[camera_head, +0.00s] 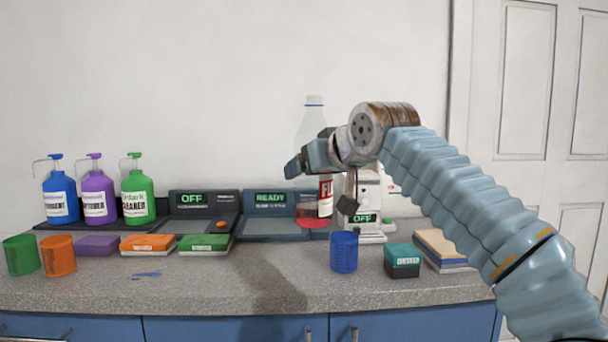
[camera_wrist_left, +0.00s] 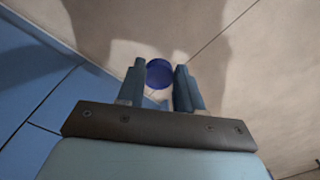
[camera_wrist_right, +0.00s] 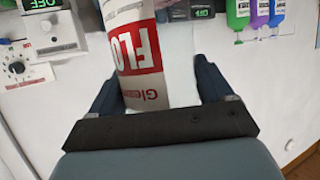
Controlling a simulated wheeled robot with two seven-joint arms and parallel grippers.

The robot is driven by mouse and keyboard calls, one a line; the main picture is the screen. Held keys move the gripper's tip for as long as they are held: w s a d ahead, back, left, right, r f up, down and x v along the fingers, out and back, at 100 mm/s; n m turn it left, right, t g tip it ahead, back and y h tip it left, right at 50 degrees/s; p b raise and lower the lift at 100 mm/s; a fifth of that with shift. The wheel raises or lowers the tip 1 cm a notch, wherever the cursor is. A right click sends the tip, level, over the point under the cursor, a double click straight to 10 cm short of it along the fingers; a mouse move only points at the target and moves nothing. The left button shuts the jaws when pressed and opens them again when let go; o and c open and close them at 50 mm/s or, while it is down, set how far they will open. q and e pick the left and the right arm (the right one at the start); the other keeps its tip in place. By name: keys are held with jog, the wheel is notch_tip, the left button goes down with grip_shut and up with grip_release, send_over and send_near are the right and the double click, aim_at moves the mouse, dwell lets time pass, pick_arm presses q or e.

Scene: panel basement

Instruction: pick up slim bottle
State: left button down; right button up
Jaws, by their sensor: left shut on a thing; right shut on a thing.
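My left gripper (camera_wrist_left: 160,88) is shut on a blue round thing (camera_wrist_left: 159,73), seen only in the left wrist view, over the floor.
Blue, purple and green pump bottles (camera_head: 138,197) stand at the left. Devices reading OFF (camera_head: 200,215) and READY (camera_head: 270,226) sit behind several boxes. A blue cup (camera_head: 344,252) and teal box (camera_head: 402,260) stand near the front. The counter's front middle (camera_head: 240,285) is clear.

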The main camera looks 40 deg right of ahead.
jog(key=shift+v, duration=0.95)
jog(key=shift+d+r, duration=0.1)
jog(key=shift+d, duration=0.15)
